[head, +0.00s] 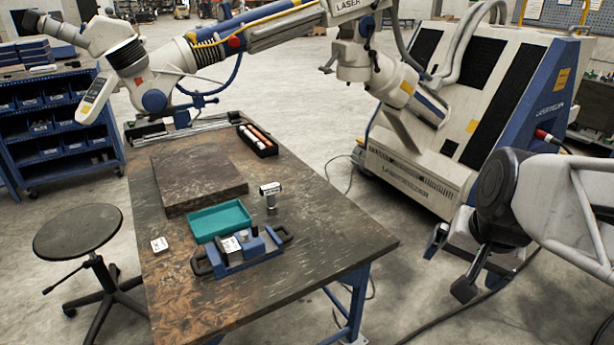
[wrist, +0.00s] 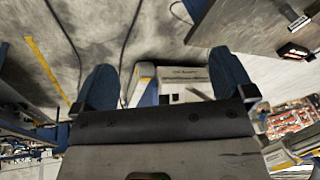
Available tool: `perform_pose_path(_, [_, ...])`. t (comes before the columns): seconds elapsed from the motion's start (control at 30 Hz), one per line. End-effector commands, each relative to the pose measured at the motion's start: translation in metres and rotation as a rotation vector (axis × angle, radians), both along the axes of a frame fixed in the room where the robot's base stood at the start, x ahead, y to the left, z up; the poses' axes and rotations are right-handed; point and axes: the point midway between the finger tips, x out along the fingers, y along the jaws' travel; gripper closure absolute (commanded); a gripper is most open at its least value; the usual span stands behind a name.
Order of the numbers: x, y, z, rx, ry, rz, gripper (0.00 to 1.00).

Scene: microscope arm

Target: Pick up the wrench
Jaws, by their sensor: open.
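I cannot pick out a wrench for certain in either view. A small metal T-shaped piece (head: 270,196) stands upright on the worktable (head: 325,245), right of the teal tray (head: 219,220); what it is, I cannot tell. My gripper (head: 450,266) is off the table's right side in the head view, well apart from everything on the table. In the wrist view its two blue fingers are spread, with my gripper (wrist: 165,80) open and empty above the floor.
A blue fixture with black handles (head: 240,250) lies at the table's front. A dark plate (head: 198,175) and a black box of cylinders (head: 258,141) are behind. A laser machine (head: 430,175) stands beyond the table; its arm (head: 270,35) hangs over the back. A stool (head: 77,230) is left.

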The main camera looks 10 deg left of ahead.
Motion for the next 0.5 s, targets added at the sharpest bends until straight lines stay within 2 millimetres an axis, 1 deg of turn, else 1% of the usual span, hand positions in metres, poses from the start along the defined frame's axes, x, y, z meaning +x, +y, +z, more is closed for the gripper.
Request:
perform_pose_path(0.03, [0.016, 0.01, 0.001, 0.033, 0.001, -0.033, 0.0])
perform_pose_path(0.1, [0.037, 0.023, 0.004, 0.082, -0.003, -0.092, 0.0])
perform_pose_path(0.27, [0.085, 0.054, 0.007, 0.194, -0.002, -0.225, 0.0])
perform_pose_path(0.5, [0.154, 0.106, 0.004, 0.36, 0.024, -0.433, 0.0])
